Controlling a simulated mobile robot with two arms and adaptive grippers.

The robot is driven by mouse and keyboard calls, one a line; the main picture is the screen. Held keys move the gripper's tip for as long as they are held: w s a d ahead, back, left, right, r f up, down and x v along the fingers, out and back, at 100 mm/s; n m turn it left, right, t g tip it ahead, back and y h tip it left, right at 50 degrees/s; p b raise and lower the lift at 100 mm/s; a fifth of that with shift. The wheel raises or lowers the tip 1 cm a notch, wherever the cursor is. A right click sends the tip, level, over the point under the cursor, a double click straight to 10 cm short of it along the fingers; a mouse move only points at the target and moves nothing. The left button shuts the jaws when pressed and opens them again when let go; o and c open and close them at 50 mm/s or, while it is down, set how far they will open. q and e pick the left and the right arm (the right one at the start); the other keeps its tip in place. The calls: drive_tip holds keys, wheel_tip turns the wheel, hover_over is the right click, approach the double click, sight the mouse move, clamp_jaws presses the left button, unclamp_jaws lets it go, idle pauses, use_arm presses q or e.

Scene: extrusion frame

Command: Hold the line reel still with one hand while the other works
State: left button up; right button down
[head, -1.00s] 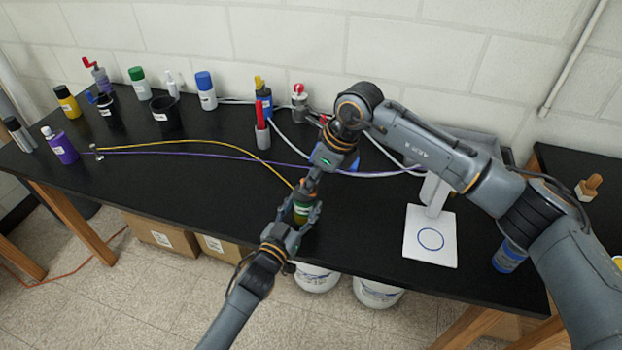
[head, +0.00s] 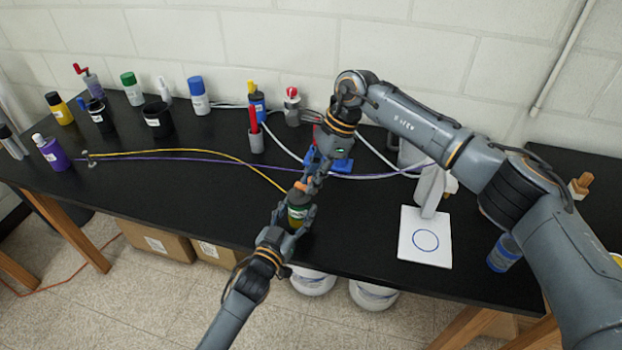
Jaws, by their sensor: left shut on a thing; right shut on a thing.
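The line reel (head: 297,213), a small green and yellow cylinder, stands near the front edge of the black table. My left gripper (head: 295,218) is shut around it from the front. A small orange piece (head: 301,187) shows at the top of the reel. My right gripper (head: 308,184) reaches down from the upper right and is shut at this orange piece. Its fingers hide part of it, so I cannot tell whether it is fixed to the reel. A yellow line (head: 205,151) runs from near the reel left to a small metal post (head: 89,160).
Bottles and cups stand along the back, including a black cup (head: 158,119) and a red-handled tool in a grey holder (head: 255,132). A purple line (head: 215,161) crosses the table. A white pad with a blue ring (head: 425,239) lies at right. The table's left middle is mostly clear.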

drive_tip(key=shift+w+d+n, duration=0.1)
drive_tip(key=shift+n, duration=0.2)
drive_tip(key=c, duration=1.2)
unclamp_jaws()
drive_tip(key=v, duration=1.2)
drive_tip(key=shift+w, duration=0.2)
